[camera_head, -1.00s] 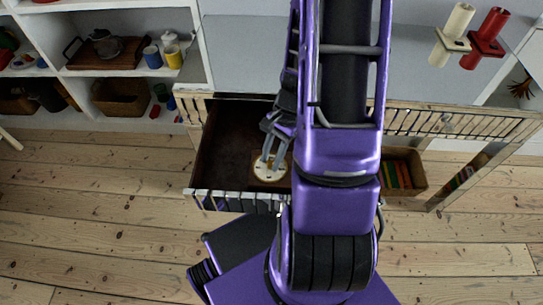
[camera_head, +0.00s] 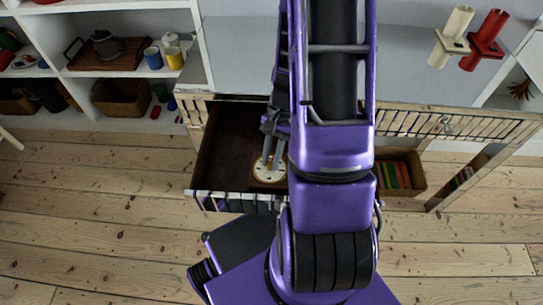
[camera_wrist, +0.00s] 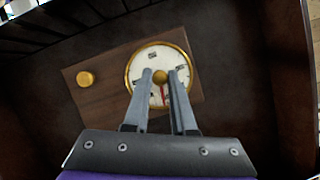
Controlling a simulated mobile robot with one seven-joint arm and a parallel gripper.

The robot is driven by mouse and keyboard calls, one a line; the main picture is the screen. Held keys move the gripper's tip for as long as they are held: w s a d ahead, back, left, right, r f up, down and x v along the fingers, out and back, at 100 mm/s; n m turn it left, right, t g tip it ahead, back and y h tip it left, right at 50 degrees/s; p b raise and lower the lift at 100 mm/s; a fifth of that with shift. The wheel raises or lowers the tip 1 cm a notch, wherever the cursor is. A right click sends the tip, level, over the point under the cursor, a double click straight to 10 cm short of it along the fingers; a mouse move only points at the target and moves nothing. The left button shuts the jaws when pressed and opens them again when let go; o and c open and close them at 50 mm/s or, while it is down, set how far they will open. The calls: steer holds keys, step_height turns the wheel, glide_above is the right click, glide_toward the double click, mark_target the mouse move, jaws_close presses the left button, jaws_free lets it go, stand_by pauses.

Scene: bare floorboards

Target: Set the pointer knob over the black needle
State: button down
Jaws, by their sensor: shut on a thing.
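A wooden board (camera_wrist: 105,98) lies in the open drawer, carrying a round white dial (camera_wrist: 139,60) with a gold rim. The dial also shows in the head view (camera_head: 262,176). A gold pointer knob (camera_wrist: 159,76) sits at the dial's middle. My gripper (camera_wrist: 159,76) is over the dial, its two fingers shut on this knob; in the head view it reaches down into the drawer (camera_head: 272,160). A red hand (camera_wrist: 164,96) shows between the fingers, below the knob. Small dark marks show on the dial, but I cannot tell which is the black needle. The fingers hide part of the dial.
Another gold knob (camera_wrist: 86,78) stands on the board, left of the dial. The drawer's slatted front (camera_head: 235,202) and dark walls surround the board. A shelf with cups (camera_head: 152,57) is at the left, and a compartment with books (camera_head: 395,174) at the right.

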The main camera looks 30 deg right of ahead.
steer(key=n, duration=0.2)
steer(key=n+g+h+p, duration=0.1)
steer(key=n, duration=0.1)
steer(key=shift+w+a+r+n, duration=0.1)
steer(key=shift+n, duration=0.2)
steer(key=n+g+h, duration=0.1)
steer(key=n, duration=0.3)
steer(key=shift+a+h, duration=0.1)
steer(key=shift+h, duration=0.3)
steer(key=shift+n, duration=0.3)
steer(key=c, duration=0.7)
jaws_free()
steer(key=shift+c, duration=0.2)
steer(key=p+v, duration=0.3)
steer(key=v, duration=1.4)
steer(key=shift+a+r, duration=0.15)
steer(key=shift+w, duration=0.1)
